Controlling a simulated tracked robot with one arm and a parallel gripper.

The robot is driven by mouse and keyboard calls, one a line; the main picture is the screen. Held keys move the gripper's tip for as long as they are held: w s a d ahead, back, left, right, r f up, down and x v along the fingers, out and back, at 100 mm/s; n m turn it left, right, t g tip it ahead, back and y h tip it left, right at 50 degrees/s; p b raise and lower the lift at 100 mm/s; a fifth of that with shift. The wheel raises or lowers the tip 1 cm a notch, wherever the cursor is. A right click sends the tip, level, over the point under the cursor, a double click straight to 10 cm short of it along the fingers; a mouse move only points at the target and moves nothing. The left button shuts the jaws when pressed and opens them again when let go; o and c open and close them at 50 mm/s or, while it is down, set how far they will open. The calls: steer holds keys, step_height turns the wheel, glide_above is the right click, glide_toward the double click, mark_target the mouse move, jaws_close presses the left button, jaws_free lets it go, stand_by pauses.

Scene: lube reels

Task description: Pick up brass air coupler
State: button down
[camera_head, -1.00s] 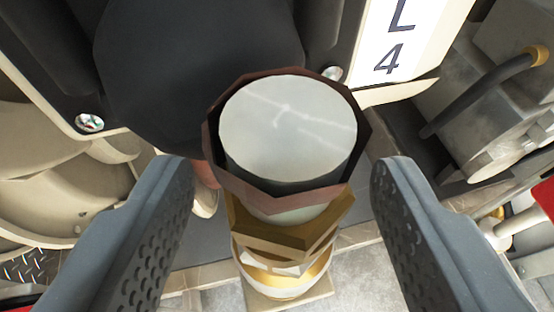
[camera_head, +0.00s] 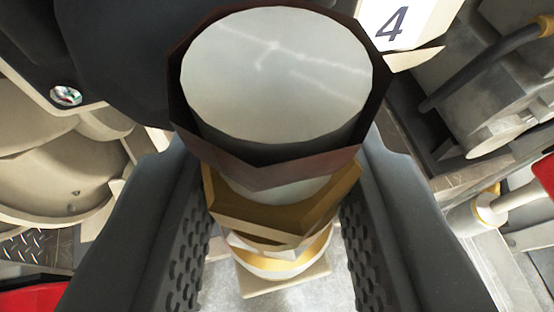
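The brass air coupler (camera_head: 290,205) stands in the middle of the view, close to the camera. It has a pale grey round end (camera_head: 275,75) inside a dark reddish-brown faceted rim, a brass faceted collar below, and a gold and white ring lower down. My gripper (camera_head: 278,225) has one dark ridged finger on each side of the coupler. The pads lie close against the brass collar and appear shut on it.
A dark rounded body (camera_head: 115,60) is behind the coupler at upper left. A white label with a 4 (camera_head: 395,22) is at the top right. Grey machinery (camera_head: 500,95) stands on the right, beige round parts (camera_head: 60,165) on the left. Grey floor (camera_head: 265,297) shows below.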

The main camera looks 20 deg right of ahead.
mark_target(283, 149)
step_height(283, 149, up, 4)
steer(key=shift+f+p, duration=0.1)
steer(key=shift+p, duration=0.55)
steer(key=shift+s+f, duration=0.1)
steer(key=shift+s, duration=0.2)
steer(key=s+r+b, duration=0.1)
steer(key=s+b, duration=0.2)
steer(key=s, duration=1.2)
steer(key=shift+s+b, duration=0.15)
steer(key=shift+b, duration=0.15)
steer(key=shift+r, duration=0.15)
